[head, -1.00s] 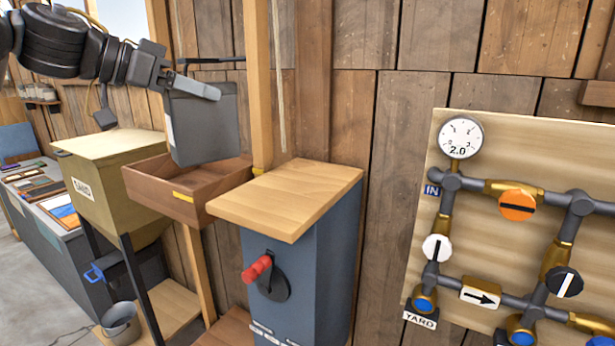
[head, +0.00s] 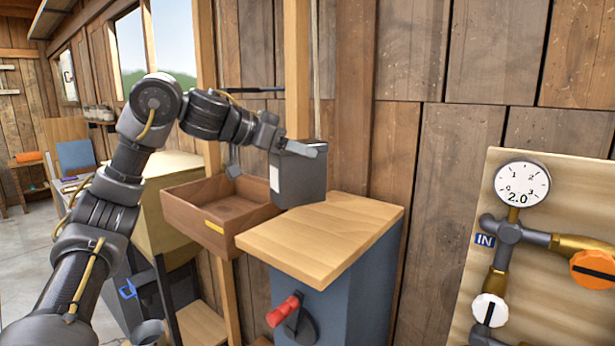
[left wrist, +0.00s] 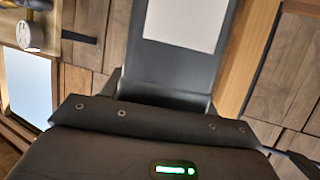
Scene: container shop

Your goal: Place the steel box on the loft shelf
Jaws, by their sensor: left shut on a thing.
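The steel box (head: 298,180) is a dark grey box with a pale label on its side. My left gripper (head: 300,149) is shut on its upper part, and the box hangs upright. In the head view it appears in front of the gap between the wooden tray and the blue cabinet's top; I cannot tell whether it touches either. In the left wrist view the box (left wrist: 172,65) with its white label fills the middle, beyond the gripper body. I cannot make out a loft shelf in these views. My right gripper is not in view.
A blue cabinet (head: 345,290) with a bare wooden top (head: 320,240) and red handle stands below right of the box. A brown wooden tray (head: 185,217) is to the left. A wooden post (head: 297,70) rises behind. A pipe board (head: 560,180) with a gauge is at right.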

